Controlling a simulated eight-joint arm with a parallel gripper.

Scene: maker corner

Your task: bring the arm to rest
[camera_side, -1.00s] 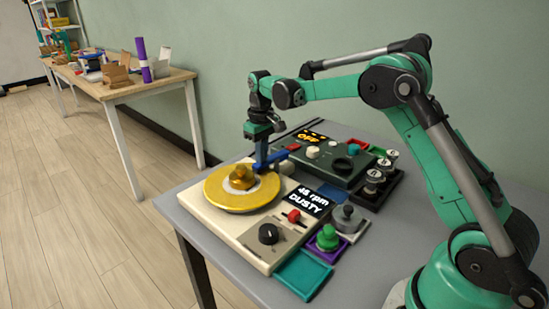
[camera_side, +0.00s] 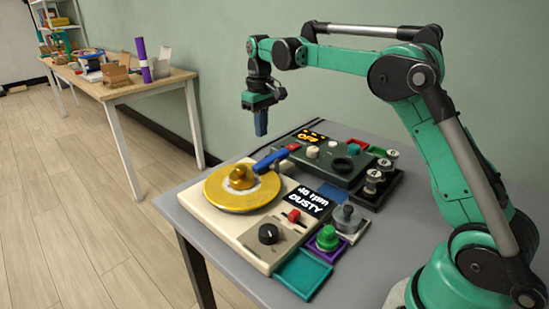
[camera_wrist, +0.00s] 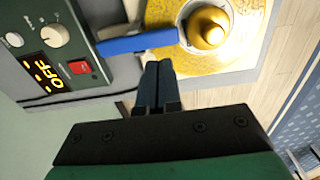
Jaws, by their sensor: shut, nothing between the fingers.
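My gripper (camera_side: 261,133) is shut and empty. It hangs pointing down in the air above the back of the turntable (camera_side: 257,233). In the wrist view my gripper's fingers (camera_wrist: 157,68) are together, with the blue tonearm (camera_wrist: 138,43) just beyond them and apart from them. The tonearm (camera_side: 272,161) lies with one end over the gold record (camera_side: 222,198). A gold knob-like piece (camera_side: 239,177) sits at the record's centre.
A dark green unit (camera_side: 336,170) with an "OFF" display stands behind the turntable. Weights in a black tray (camera_side: 378,203), a green-knobbed piece (camera_side: 327,238), a grey-knobbed piece (camera_side: 347,217) and an empty teal tray (camera_side: 303,274) are to the right. The air around my gripper is clear.

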